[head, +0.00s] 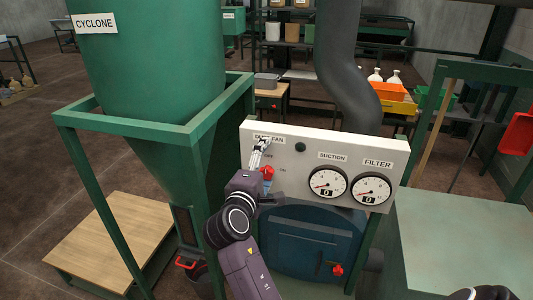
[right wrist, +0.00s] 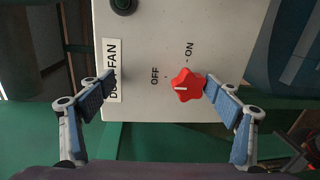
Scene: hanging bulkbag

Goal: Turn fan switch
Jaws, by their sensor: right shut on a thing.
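The fan switch is a red lobed knob (head: 267,172) on a white control panel (head: 300,174), below the DUST FAN label. It also shows in the right wrist view (right wrist: 187,86), where its white mark points left, roughly to the OFF side; ON is printed above it there. My right gripper (head: 264,168) is at the panel with one finger on either side of the knob. In the right wrist view (right wrist: 153,87) the right finger is against the knob and the left fingertip shows over the label.
Two gauges (head: 328,185) labelled SUCTION and FILTER sit on the panel's right half. A dark round button (head: 300,147) is near the label. The green cyclone (head: 155,70) and its frame stand left. A blue box (head: 310,240) is below the panel.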

